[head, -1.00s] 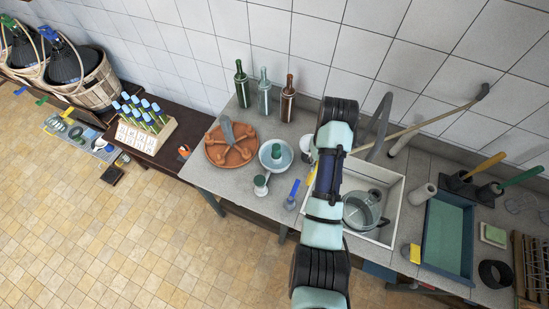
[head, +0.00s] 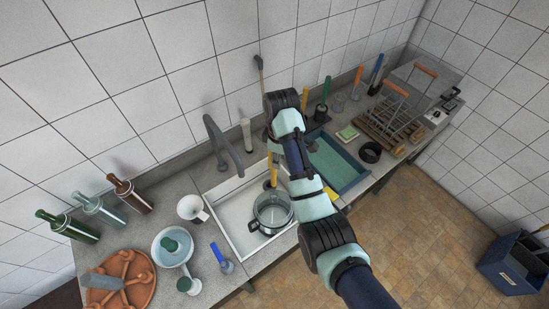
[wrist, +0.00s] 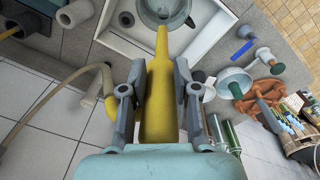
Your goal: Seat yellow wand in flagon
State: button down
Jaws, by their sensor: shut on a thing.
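The yellow wand (wrist: 160,78) runs up the wrist view between the two fingers of my gripper (wrist: 157,95), which is shut on it. Its narrower far end points at a grey round vessel (wrist: 178,14) in the sink. In the head view the wand (head: 272,168) stands near upright just behind a clear glass vessel (head: 272,212) with a dark handle, perhaps the flagon. I cannot tell whether the wand's far end is inside or above that vessel. In the head view my arm hides most of my gripper.
The white sink (head: 222,232) surrounds the vessel, with a grey curved tap (head: 222,140) behind it. A green tray (head: 330,160) and a wire rack (head: 392,128) lie to the right.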

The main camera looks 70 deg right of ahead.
aim_at(273, 172)
notch_tip(273, 172, down, 6)
jog(key=shift+r+b, duration=0.15)
jog(key=shift+b, duration=0.9)
jog(key=shift+p, duration=1.1)
dwell(0.6)
notch_tip(273, 172, down, 7)
jog(key=b, duration=0.3)
jog(key=shift+r, duration=0.2)
dwell(2.1)
jog(key=c, duration=0.8)
grip_release()
